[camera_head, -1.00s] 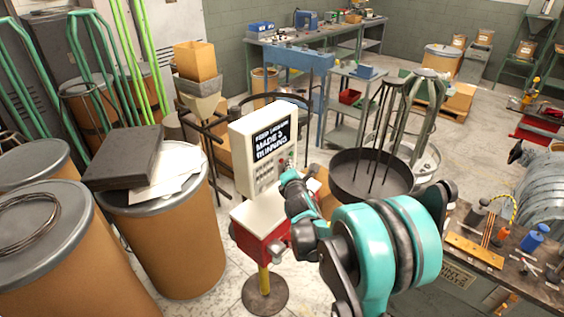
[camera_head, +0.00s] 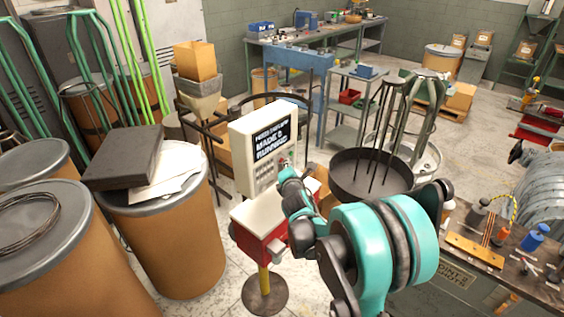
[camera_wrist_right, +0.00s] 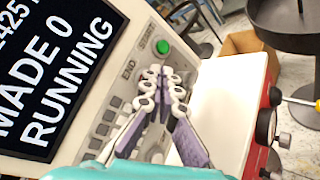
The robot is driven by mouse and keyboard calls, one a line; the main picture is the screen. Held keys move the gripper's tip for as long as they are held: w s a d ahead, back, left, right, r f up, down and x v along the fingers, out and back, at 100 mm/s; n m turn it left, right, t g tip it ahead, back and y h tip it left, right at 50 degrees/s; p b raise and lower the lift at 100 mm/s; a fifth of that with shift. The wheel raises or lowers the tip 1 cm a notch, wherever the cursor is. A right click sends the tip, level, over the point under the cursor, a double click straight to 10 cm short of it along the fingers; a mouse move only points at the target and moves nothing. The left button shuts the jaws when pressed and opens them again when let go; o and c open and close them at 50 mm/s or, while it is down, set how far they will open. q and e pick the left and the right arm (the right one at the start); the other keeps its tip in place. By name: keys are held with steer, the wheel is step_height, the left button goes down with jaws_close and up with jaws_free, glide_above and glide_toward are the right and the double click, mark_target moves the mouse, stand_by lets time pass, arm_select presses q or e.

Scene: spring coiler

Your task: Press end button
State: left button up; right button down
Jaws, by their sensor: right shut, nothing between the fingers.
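The control box (camera_head: 262,150) is cream-coloured, with a dark screen (camera_head: 271,139) and a keypad under it. In the right wrist view the screen (camera_wrist_right: 45,60) reads "MADE 0 RUNNING". A green button (camera_wrist_right: 162,46) sits by the START label, and the END label (camera_wrist_right: 128,70) is lower left of it. My right gripper (camera_wrist_right: 168,78) is shut and empty, its fingertips just right of the END label and below the green button. It covers the spot beside END, so the end button is hidden and contact cannot be told. In the head view my right gripper (camera_head: 286,172) is at the box's right edge.
A red box with a pale top (camera_head: 262,216) stands on a yellow post below the control box. A dark round pan (camera_head: 370,175) with upright rods is to the right. Lidded brown drums (camera_head: 175,240) stand on the left. A workbench (camera_head: 480,260) is at the right.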

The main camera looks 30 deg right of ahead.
steer(key=shift+w+a, duration=0.15)
steer(key=shift+w, duration=0.2)
stand_by(0.7)
stand_by(0.4)
steer(key=shift+s+d, duration=0.35)
steer(key=shift+s, duration=0.4)
steer(key=shift+s+d, duration=0.3)
steer(key=shift+s, duration=0.45)
steer(key=shift+s+d, duration=0.35)
steer(key=shift+s, duration=0.45)
steer(key=shift+s+d, duration=0.3)
steer(key=shift+s, duration=0.45)
